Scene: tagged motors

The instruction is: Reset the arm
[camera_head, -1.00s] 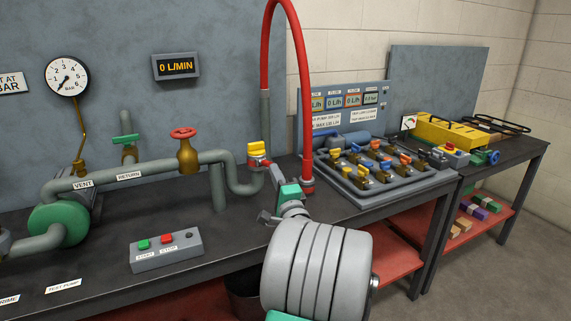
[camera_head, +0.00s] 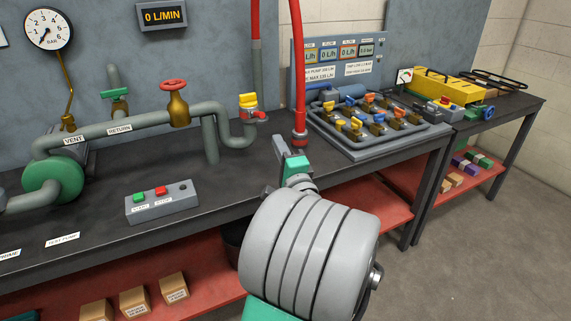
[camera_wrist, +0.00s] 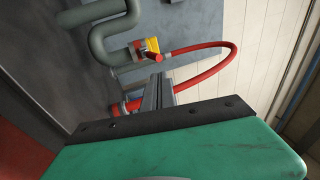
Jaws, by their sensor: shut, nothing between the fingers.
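My arm rises from the bottom of the head view, with its large grey ribbed part in front of the bench edge. The red hose (camera_head: 298,80) stands upright on the bench in the head view.
The dark bench (camera_head: 95,205) carries grey pipes, a red-wheeled brass valve (camera_head: 176,105) and a start/stop button box (camera_head: 162,202). A tray of several coloured valves (camera_head: 375,130) stands at the right. Cardboard boxes (camera_head: 134,301) sit on the red lower shelf. Floor at right is clear.

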